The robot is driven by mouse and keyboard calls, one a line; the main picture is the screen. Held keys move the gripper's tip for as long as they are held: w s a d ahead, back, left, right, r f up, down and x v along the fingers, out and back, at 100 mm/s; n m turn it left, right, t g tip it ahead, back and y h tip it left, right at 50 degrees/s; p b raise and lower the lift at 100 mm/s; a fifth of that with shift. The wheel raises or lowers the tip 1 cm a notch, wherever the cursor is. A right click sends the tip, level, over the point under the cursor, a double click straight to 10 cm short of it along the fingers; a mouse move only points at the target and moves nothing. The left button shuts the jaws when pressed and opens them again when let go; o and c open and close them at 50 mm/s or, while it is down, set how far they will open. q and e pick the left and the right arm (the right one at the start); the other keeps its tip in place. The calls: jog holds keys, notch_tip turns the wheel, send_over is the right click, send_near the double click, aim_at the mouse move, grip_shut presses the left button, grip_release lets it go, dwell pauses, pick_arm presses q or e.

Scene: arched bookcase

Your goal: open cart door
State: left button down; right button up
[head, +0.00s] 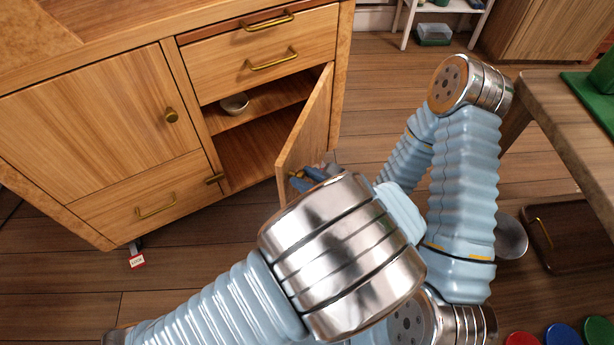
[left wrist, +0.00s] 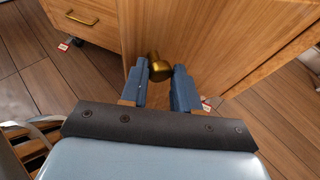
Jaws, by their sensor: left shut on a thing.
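The wooden cart's right door (head: 308,120) stands partly open, swung outward, showing the shelf compartment (head: 250,150) behind it. My left gripper (head: 310,178) is at the outer face of this door, low near its free edge, partly hidden by my own arm in the head view. In the left wrist view its two blue fingers (left wrist: 159,78) are on either side of the brass knob (left wrist: 160,66), shut on it. My right gripper is not visible.
A small bowl (head: 234,103) sits on the inner shelf. A wooden table (head: 560,125) stands at the right. Wooden floor (head: 350,120) is clear beside the open door.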

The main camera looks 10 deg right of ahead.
pick_arm(q)
jog(key=c, duration=0.9)
grip_release()
jog(key=shift+w+d+h, duration=0.3)
jog(key=shift+w+d, duration=0.15)
jog(key=shift+o, duration=0.2)
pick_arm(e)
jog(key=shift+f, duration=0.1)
pick_arm(q)
jog(key=shift+s+a, duration=0.1)
